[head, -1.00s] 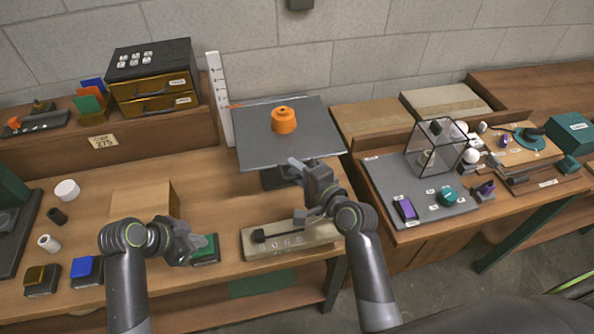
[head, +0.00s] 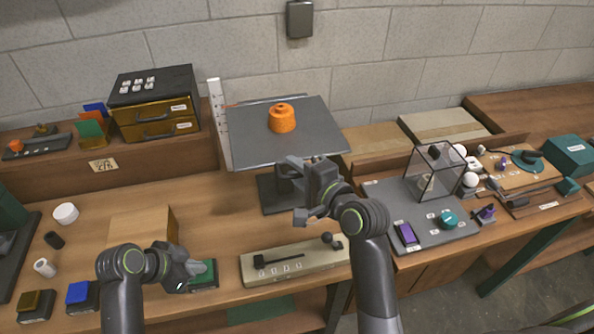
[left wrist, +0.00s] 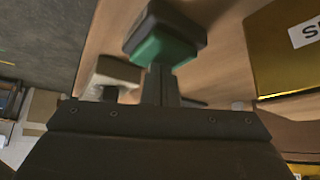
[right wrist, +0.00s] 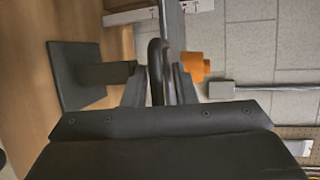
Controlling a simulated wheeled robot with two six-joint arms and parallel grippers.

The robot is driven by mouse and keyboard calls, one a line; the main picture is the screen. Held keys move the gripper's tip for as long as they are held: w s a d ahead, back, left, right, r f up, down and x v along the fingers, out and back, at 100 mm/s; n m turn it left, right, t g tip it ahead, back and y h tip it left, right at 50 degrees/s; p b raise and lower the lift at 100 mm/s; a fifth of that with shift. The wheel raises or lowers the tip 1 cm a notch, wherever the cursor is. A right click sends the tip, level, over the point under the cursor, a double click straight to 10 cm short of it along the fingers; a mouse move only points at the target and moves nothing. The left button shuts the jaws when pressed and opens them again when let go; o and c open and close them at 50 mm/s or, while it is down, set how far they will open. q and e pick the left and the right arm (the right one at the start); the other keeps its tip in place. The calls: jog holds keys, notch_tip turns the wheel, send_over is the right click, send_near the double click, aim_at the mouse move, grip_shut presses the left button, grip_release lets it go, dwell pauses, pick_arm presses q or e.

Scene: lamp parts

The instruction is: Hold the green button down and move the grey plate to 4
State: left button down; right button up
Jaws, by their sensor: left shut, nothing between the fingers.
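The green button (head: 206,281) sits on a dark block at the front of the table. My left gripper (head: 203,267) is shut and empty, its tips on the button; the left wrist view also shows the button (left wrist: 163,50). The grey plate (head: 252,146) is raised behind my right gripper, with an orange weight (head: 282,118) on it. My right gripper (head: 290,166) is at the plate's near edge, and its fingers enclose a dark handle (right wrist: 158,65). The white scale (head: 217,110) stands at the plate's left; its numbers are too small to read.
A pale block (head: 290,265) with a black lever and a knob lies in front of the plate stand (head: 270,195). A drawer box (head: 152,95) stands back left. A blue button (head: 80,293) is left of the green one. A glass case (head: 436,170) is on the right.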

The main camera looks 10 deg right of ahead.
pick_arm(q)
jog(key=shift+s+a+f, duration=0.1)
jog(key=shift+s+f, duration=0.1)
jog(key=shift+f, duration=0.1)
pick_arm(e)
jog(key=shift+o, duration=0.4)
jog(key=v, duration=1.2)
jog(key=shift+r, duration=0.15)
